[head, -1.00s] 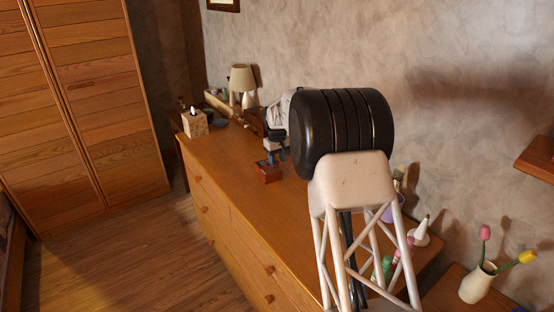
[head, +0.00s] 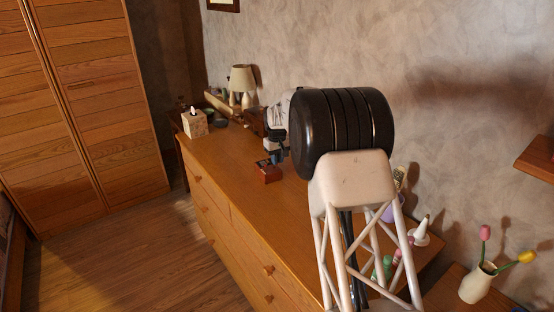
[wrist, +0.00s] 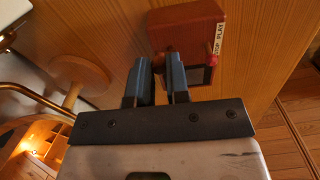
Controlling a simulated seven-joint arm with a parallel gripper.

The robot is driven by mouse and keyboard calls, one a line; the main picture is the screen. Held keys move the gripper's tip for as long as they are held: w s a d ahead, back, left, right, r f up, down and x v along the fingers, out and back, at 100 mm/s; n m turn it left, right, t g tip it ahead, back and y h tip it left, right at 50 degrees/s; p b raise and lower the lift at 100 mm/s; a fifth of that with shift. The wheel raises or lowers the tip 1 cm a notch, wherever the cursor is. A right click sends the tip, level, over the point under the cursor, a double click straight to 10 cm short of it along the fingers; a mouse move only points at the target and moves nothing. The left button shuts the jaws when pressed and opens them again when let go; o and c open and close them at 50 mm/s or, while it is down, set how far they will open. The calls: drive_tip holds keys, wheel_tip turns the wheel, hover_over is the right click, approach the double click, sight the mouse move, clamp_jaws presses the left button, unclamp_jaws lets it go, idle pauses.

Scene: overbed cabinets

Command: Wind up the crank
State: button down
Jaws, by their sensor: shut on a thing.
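The small red-brown box (head: 267,175) stands on the dresser top. In the wrist view the box (wrist: 188,28) shows a white label reading partly "PLAY" on its side and a dark opening on its near face. My gripper (wrist: 158,80) is at the box's near face, with its two blue-grey fingers closed around a small part there that the fingers largely hide, apparently the crank. In the head view my gripper (head: 273,156) is just above and behind the box, partly hidden by my arm.
The wooden dresser (head: 228,180) has bare room left of the box. A tissue box (head: 195,124) and a lamp (head: 242,78) stand farther back. In the wrist view a round wooden piece (wrist: 82,75) is left of the fingers. The wall is close on the right.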

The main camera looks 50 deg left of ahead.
drive_tip(key=m, duration=0.6)
drive_tip(key=shift+s+d, duration=0.2)
drive_tip(key=shift+d, duration=0.05)
drive_tip(key=m, duration=0.6)
drive_tip(key=shift+s+d, duration=0.15)
drive_tip(key=shift+s, duration=0.15)
drive_tip(key=c, duration=1.1)
unclamp_jaws()
wheel_tip(320, 180, up, 8)
